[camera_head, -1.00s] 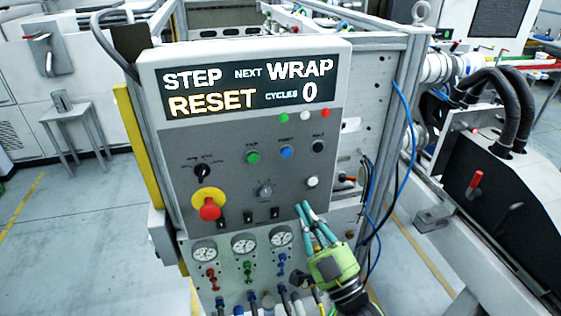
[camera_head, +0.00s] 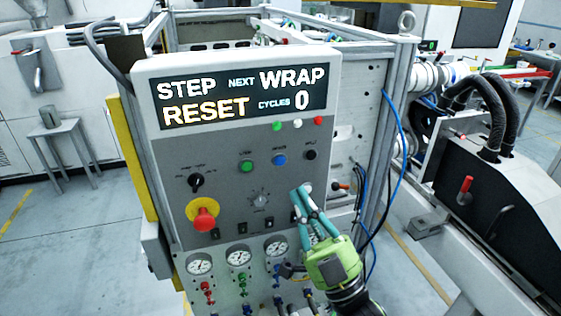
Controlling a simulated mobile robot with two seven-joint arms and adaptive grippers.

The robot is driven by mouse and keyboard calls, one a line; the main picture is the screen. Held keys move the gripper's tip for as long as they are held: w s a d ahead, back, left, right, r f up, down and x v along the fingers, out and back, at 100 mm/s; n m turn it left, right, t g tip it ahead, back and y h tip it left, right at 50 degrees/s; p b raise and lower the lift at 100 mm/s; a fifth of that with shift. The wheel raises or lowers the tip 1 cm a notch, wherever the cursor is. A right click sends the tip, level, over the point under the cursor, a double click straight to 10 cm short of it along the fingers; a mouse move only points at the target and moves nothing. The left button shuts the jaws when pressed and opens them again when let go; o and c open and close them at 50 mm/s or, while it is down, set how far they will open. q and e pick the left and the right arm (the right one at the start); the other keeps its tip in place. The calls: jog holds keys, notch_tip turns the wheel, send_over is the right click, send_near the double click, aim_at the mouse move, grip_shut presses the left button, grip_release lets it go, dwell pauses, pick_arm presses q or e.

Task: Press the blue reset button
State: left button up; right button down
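The blue button (camera_head: 280,160) is on the grey control panel (camera_head: 220,178), between a green button (camera_head: 247,166) and a black button (camera_head: 311,155). My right gripper (camera_head: 301,190) is in front of the panel, below and slightly right of the blue button. Its teal fingers converge with their tips together, and nothing shows between them. The blue button is uncovered and apart from the fingers in the picture. The fingertips cover the place of the white button; I cannot tell whether they touch the panel. My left gripper is out of view.
The display (camera_head: 243,97) reads STEP RESET, NEXT WRAP, CYCLES 0. A red stop knob (camera_head: 204,219) on yellow and a black selector (camera_head: 196,181) are at the panel's left. Gauges (camera_head: 238,256) and valves sit below. A blue cable (camera_head: 401,125) hangs at right.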

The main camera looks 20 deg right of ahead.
aim_at(280, 160)
jog(key=shift+w+a+b, duration=0.1)
jog(key=shift+w+b, duration=0.6)
jog(key=shift+w, duration=3)
jog(key=shift+w, duration=0.1)
jog(key=shift+w, duration=0.35)
jog(key=shift+w, duration=0.3)
jog(key=shift+s, duration=0.75)
